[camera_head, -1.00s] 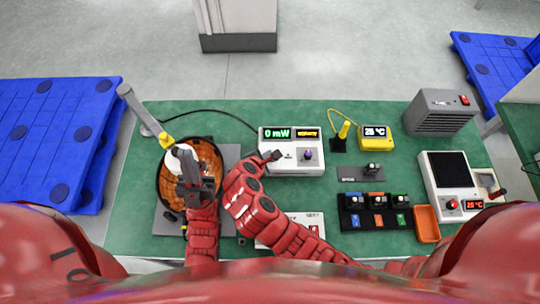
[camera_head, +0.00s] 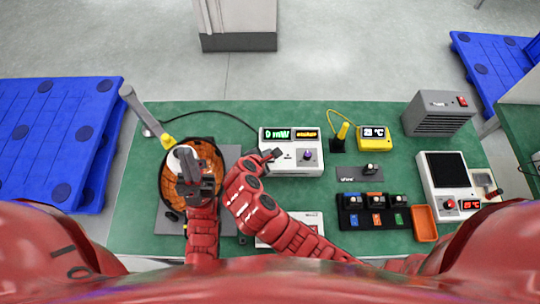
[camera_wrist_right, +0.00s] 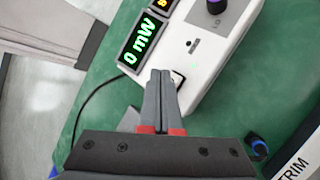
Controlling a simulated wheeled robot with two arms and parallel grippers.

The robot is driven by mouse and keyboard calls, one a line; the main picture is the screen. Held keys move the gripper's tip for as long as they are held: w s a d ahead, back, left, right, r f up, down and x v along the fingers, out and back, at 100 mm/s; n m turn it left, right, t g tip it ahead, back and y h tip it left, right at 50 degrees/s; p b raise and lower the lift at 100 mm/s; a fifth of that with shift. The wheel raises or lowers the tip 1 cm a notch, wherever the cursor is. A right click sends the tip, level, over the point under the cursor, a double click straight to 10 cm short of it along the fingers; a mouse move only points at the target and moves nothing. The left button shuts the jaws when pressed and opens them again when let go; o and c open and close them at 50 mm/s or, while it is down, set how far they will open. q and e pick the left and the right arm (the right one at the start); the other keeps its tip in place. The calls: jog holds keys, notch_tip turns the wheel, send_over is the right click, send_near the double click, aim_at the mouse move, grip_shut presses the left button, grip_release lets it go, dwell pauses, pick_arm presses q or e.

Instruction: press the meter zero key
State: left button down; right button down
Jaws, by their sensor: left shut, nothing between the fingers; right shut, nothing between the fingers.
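The meter (camera_head: 306,168) is a white box with a green "0 mW" display, a yellow display and a purple-topped knob. In the right wrist view its front panel (camera_wrist_right: 209,62) shows a small dark spot (camera_wrist_right: 193,46) that could be a key; its label is unreadable. My right gripper (camera_head: 273,154) is shut and empty at the left part of the meter's panel. In the wrist view its fingertips (camera_wrist_right: 160,73) lie over the panel's left edge, below the display; I cannot tell if they touch. My left gripper (camera_head: 187,158) is shut over the round orange-brown fixture.
The orange-brown fixture (camera_head: 168,186) stands on a grey plate left of the meter, with a grey tube leaning above it. A yellow thermometer box (camera_head: 373,138), a black tray of coloured modules (camera_head: 352,222) and an orange bin (camera_head: 424,222) are to the right.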

notch_tip(320, 180, up, 5)
jog(key=p, duration=0.4)
dwell(0.3)
jog(key=shift+s, duration=0.1)
dwell(0.4)
